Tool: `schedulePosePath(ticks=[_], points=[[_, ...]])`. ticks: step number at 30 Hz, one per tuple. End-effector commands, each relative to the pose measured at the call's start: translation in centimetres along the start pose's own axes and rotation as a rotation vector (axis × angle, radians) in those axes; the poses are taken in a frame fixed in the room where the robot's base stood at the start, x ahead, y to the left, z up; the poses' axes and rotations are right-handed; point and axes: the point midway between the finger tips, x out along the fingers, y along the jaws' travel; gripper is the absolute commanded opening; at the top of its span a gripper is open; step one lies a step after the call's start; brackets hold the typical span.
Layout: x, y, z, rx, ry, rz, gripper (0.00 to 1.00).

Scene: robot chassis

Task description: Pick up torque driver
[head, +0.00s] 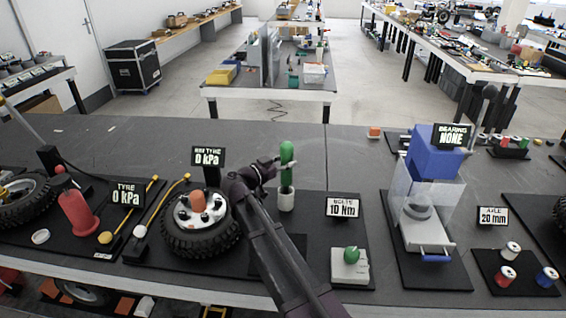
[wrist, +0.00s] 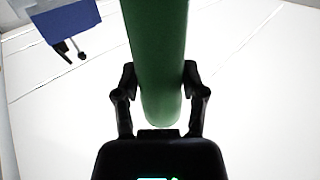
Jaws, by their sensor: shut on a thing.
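The torque driver (head: 287,153) is upright with a green handle, above the white cup-like holder (head: 286,203) on the black mat. My gripper (head: 275,168) reaches it from the left and is shut around the handle. In the wrist view the green handle (wrist: 158,60) lies between both fingers (wrist: 160,95), which close on its sides. The driver's lower end meets or sits in the holder; I cannot tell whether it is seated or slightly raised.
Further right is a bearing press with a blue top (head: 433,160). The bench behind the driver is mostly clear.

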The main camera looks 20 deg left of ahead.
Motion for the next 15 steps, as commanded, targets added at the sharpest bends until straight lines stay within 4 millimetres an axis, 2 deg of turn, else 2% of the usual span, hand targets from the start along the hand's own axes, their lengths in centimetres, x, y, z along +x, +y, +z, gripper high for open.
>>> schedulePosePath(ticks=[15], points=[[0.0, 0.0, -4.8, 0.0, 0.003, 0.0, 0.0]])
